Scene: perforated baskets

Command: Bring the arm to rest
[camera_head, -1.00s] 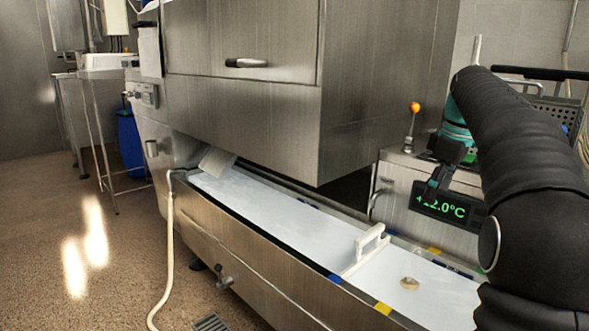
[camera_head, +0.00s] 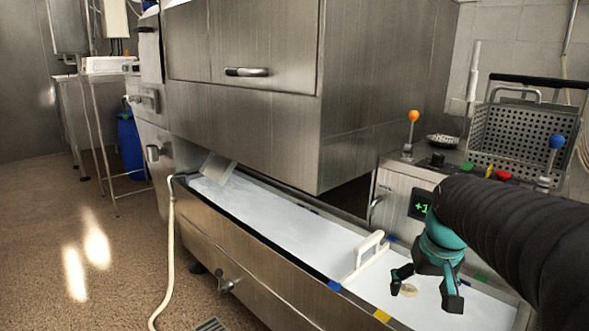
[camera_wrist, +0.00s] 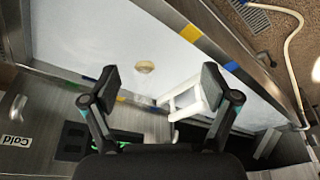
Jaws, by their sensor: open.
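My gripper (camera_head: 427,294) is open and empty in the head view, its fingers pointing down over the near right part of the white tray surface (camera_head: 257,217). In the wrist view my gripper (camera_wrist: 160,84) shows its two fingers spread wide apart, with nothing between the pads. My black-sleeved arm comes in from the right in the head view. It hides part of the control box and the right end of the trough.
A small beige disc (camera_head: 408,290) lies on the white surface below my gripper. A white handled divider (camera_head: 366,254) stands left of it. Behind are an orange-knobbed lever (camera_head: 413,117), a blue-knobbed lever (camera_head: 556,143) and a perforated basket (camera_head: 515,139). The steel hood (camera_head: 262,130) overhangs the trough.

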